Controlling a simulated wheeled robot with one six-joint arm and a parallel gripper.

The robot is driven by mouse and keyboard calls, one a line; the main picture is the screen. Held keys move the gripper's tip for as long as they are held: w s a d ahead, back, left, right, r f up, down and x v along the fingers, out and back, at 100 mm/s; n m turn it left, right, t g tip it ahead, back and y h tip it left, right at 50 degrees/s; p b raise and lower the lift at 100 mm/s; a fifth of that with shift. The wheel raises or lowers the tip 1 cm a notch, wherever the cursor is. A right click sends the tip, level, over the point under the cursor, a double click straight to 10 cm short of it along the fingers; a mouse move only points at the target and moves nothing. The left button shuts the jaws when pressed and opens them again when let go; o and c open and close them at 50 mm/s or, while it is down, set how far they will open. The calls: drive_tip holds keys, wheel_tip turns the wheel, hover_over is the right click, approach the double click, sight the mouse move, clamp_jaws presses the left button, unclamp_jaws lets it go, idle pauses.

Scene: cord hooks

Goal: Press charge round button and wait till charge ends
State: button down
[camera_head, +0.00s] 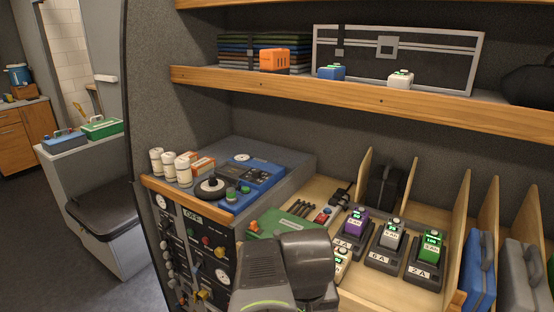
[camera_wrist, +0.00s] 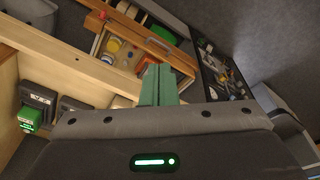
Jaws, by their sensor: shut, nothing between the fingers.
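In the head view, chargers stand in the wooden bay at right: one marked 3A with a purple battery (camera_head: 355,219), one marked 6A with a pale battery (camera_head: 392,234), and one marked 2A with a green battery (camera_head: 430,243). Another pale battery (camera_head: 342,262) is partly hidden behind my arm. I cannot tell which control is the round charge button. My gripper (camera_wrist: 158,84) shows in the wrist view with its green fingers together and empty. A charger with a green battery (camera_wrist: 29,118) is to its left. In the head view my arm hides the fingers.
A black control panel (camera_head: 190,240) marked OFF, with knobs and round buttons, stands left of my arm. Wooden dividers (camera_head: 456,225) flank the chargers. A shelf (camera_head: 350,88) runs above. The wrist view shows an open drawer (camera_wrist: 118,50).

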drive_tip(key=shift+w, duration=0.1)
drive_tip(key=w+a+f+n+t+y+b, duration=0.2)
drive_tip(key=w+a+y+b, duration=0.6)
drive_tip(key=w+a, duration=2.5)
drive_tip(key=b, duration=0.2)
drive_tip(key=shift+a+n+t+y+b, duration=0.25)
drive_tip(key=shift+n+t+y+b, duration=0.05)
drive_tip(key=shift+b, duration=0.05)
